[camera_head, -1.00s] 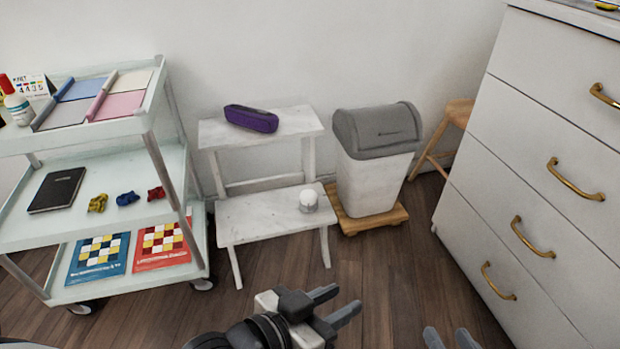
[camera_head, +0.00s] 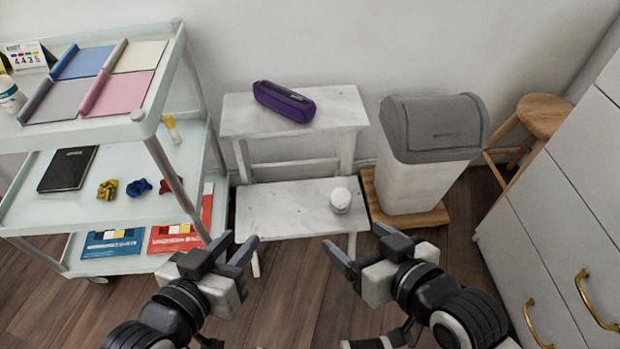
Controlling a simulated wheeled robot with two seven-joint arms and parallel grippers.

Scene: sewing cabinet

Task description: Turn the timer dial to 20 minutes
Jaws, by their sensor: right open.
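The timer (camera_head: 341,200) is a small round white object with a dial-like top. It stands on the right part of the lower step of a white marbled step stool (camera_head: 275,207). Its markings are too small to read. My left gripper (camera_head: 239,249) is in front of the stool's lower left, with its fingers apart and nothing between them. My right gripper (camera_head: 357,245) is in front of the timer, a little below and right of it in the picture, open and empty. Neither gripper touches the timer.
A purple pouch (camera_head: 284,101) lies on the stool's upper step. A grey-lidded bin (camera_head: 430,150) stands on a wooden base at the right, near a wooden stool (camera_head: 545,115) and white drawers (camera_head: 560,240). A shelved cart (camera_head: 140,125) stands at the left.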

